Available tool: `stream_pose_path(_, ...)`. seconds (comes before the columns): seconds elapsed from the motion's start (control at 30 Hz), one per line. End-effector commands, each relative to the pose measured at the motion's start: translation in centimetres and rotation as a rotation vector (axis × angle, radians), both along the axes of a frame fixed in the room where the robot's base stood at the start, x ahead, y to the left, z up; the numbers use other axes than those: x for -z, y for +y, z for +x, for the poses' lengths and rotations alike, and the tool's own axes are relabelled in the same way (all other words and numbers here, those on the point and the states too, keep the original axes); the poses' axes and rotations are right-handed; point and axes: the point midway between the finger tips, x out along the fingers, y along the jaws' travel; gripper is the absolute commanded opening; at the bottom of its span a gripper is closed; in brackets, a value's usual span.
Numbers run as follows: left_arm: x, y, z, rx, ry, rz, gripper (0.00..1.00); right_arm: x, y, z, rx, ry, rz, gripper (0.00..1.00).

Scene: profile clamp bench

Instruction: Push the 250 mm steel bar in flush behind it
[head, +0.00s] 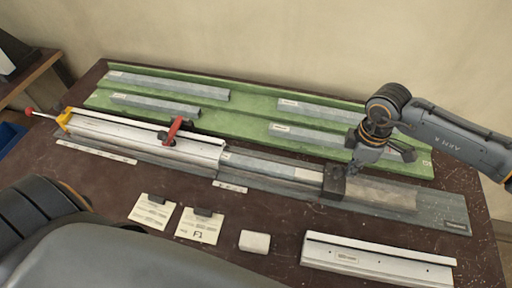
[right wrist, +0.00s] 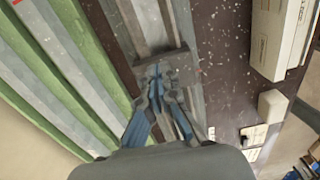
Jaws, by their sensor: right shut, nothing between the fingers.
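A grey steel bar (head: 258,163) lies in the long bench track, its left end at the white clamp channel (head: 190,146). A shorter grey piece (head: 308,176) follows in line to its right. I cannot read a length on either. A dark block (head: 334,183) sits across the track at the right end of that line; it also shows in the right wrist view (right wrist: 178,66). My right gripper (head: 350,170) is shut and empty, with its fingertips (right wrist: 157,76) at the block's near side. Contact with the block is hard to judge. My left gripper is not in view.
A green tray (head: 235,122) behind the track holds several grey bars. A red clamp handle (head: 174,130) stands on the channel, and a yellow stop (head: 64,119) is at its left end. In front lie cards (head: 199,227), a white block (head: 255,241) and a white profile (head: 378,262).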

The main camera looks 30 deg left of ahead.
Motion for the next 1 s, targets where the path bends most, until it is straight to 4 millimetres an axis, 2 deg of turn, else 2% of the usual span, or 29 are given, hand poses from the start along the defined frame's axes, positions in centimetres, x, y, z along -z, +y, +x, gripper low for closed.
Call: stream_pose_path(1.0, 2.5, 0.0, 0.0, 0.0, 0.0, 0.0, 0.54, 0.1, 7.8, -1.6, -0.004, 0.0, 0.004, 0.0)
